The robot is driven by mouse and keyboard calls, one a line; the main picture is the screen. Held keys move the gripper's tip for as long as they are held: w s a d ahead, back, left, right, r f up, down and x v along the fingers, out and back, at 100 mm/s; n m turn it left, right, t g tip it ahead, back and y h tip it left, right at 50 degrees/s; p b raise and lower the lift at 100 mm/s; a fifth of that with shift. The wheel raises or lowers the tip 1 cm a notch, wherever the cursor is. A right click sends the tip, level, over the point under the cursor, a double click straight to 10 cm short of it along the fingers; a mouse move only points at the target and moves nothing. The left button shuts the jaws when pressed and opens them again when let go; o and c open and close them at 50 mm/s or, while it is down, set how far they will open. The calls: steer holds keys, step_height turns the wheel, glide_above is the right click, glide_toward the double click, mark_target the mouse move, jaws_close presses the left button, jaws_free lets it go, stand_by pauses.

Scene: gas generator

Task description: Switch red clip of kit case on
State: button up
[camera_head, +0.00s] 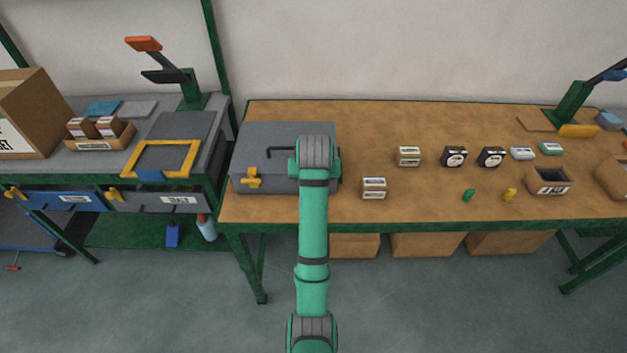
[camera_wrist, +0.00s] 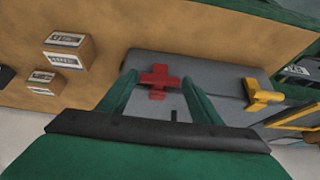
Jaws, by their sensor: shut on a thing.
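The grey kit case (camera_head: 262,142) lies closed on the brown workbench in the head view, partly covered by my arm. It also fills the middle of the wrist view (camera_wrist: 215,72). The red clip (camera_wrist: 159,82) is a small cross-shaped part at the case's edge in the wrist view; my arm hides it in the head view. My gripper (camera_wrist: 160,78) is at the case with its green fingers on either side of the red clip, shut on it. The yellow clip (camera_head: 252,177) is on the case's front left and shows in the wrist view (camera_wrist: 262,95).
A small labelled box (camera_head: 374,188) stands just right of the case, with another box (camera_head: 409,156) farther back. A grey bench with a yellow-framed panel (camera_head: 161,158) adjoins on the left.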

stand_by(0.3)
steer(key=o, duration=1.1)
steer(key=shift+c, duration=0.2)
